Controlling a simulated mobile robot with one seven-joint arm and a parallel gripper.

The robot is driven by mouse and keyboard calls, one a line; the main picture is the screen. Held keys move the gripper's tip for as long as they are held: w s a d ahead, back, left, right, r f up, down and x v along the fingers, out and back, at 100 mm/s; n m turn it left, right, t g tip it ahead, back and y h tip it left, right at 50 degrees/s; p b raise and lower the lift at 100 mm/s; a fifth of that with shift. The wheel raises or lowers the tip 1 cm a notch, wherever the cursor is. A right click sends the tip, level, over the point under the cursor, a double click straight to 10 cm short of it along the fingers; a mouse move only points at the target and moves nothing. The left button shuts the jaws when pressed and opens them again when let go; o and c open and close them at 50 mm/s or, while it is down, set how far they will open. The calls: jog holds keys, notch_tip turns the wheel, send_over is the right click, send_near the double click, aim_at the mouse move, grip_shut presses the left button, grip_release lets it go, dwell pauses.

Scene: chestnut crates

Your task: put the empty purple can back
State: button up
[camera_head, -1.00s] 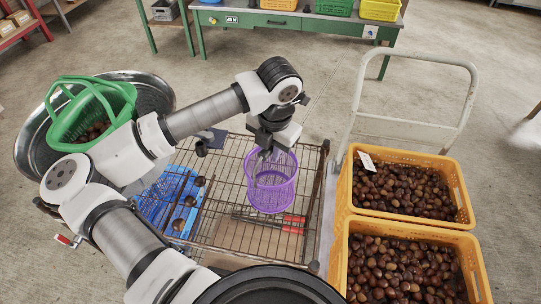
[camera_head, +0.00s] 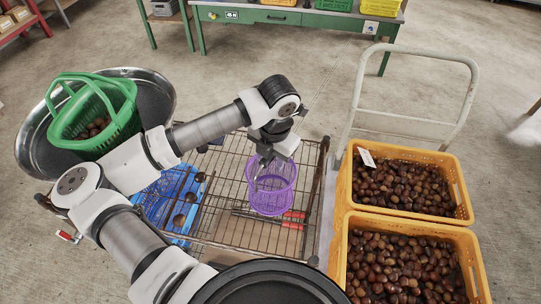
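The purple can (camera_head: 272,198) is an open mesh basket. It looks empty and upright, at the right part of the wire rack (camera_head: 222,226). Whether its base rests on the wires or hangs just above them I cannot tell. My gripper (camera_head: 263,170) points down at the can's upper rim, with its fingers overlapping the rim and the inside. The fingers are small and partly lost against the mesh, so whether they are closed on the rim is unclear.
Two yellow crates (camera_head: 346,232) of chestnuts stand right of the rack, by a pale cart handle (camera_head: 470,95). A blue tray (camera_head: 160,204) with several chestnuts lies left. Red-handled tongs (camera_head: 294,226) lie beside the can. A green basket (camera_head: 70,122) sits in a metal tub (camera_head: 155,97).

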notch_tip(320, 180, up, 12)
jog(key=s+b, duration=0.1)
jog(key=b, duration=0.1)
jog(key=shift+d+r, duration=0.15)
jog(key=shift+d, duration=0.3)
